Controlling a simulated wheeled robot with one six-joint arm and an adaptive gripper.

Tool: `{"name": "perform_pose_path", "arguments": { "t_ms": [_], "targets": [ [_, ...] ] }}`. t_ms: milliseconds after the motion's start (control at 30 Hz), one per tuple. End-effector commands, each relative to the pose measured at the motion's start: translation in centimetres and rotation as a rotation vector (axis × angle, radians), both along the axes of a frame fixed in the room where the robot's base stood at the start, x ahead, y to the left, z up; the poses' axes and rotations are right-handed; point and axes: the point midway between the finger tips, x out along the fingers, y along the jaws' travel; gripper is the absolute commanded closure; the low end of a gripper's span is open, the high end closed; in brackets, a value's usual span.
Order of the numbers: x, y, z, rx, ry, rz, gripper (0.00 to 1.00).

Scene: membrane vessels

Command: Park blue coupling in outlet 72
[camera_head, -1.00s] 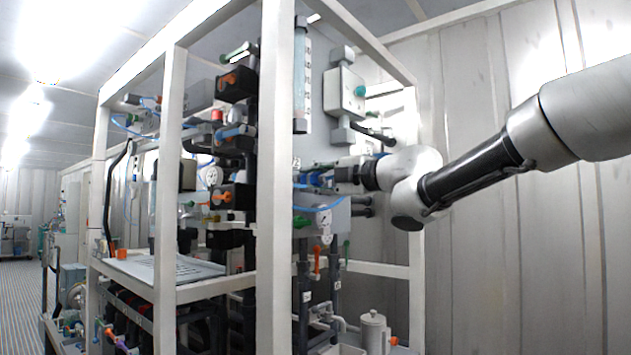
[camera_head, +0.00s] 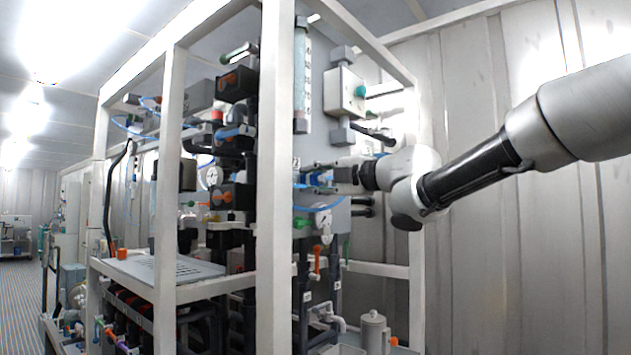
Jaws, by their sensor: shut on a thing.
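My gripper (camera_head: 337,175) reaches in from the right between the white frame posts, in front of the grey panel. It is shut on the blue coupling (camera_head: 318,180), a small bright blue piece at its tips. A thin blue hose (camera_head: 328,207) curves below the gripper, towards the coupling. The coupling is small and partly covered by the gripper, so its exact tilt is unclear. I cannot read any outlet number, so I cannot tell which port is outlet 72, or whether the coupling touches a port.
A white frame post (camera_head: 275,180) stands just left of the gripper. A grey box with a green button (camera_head: 346,92) is above it. A clear tube (camera_head: 303,80) stands upper left. The wall side at right is open.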

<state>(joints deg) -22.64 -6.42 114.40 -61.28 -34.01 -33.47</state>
Motion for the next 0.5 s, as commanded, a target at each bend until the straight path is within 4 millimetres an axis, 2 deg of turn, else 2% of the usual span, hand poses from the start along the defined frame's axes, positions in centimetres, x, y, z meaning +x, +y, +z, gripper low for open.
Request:
{"name": "perform_pose_path", "arguments": {
  "t_ms": [467,500],
  "targets": [
    [0.62,0.77,-0.01,0.001,0.001,0.0,1.0],
    [0.63,0.81,0.0,0.001,0.001,0.0,0.7]
  ]
}}
